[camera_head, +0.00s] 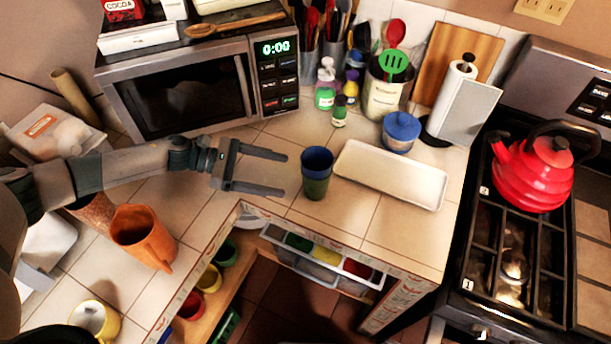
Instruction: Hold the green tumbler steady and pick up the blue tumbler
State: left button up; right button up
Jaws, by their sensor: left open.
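A blue tumbler (317,157) stands stacked inside a green tumbler (315,186), upright on the tiled counter near its inner corner. Only the blue upper part shows above the green one. My left gripper (286,173) comes in from the left and is open, its two fingers pointing right toward the stack. The fingertips are just left of the tumblers and look apart from them; nothing is between the fingers. My right gripper is not in view.
A microwave (195,88) stands behind my left arm. An orange pitcher (142,237) is at the left. The stove holds a red kettle (533,172). The counter edge drops off in front.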

aim_at(305, 184)
pick_arm(q)
jog(key=shift+s+f+g, duration=0.15)
jog(key=shift+s+g, duration=0.15)
jog(key=shift+s, duration=0.1)
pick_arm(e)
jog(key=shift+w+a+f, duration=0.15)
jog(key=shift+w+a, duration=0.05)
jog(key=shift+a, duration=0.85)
pick_arm(q)
jog(key=shift+d+f, duration=0.2)
jog(key=shift+d, duration=0.5)
jog(key=p+x, duration=0.1)
jog(key=x, duration=0.3)
jog(key=shift+d+f, duration=0.1)
jog(key=shift+d, duration=0.3)
jog(key=shift+b+x, duration=0.6)
jog(key=shift+x, duration=1.3)
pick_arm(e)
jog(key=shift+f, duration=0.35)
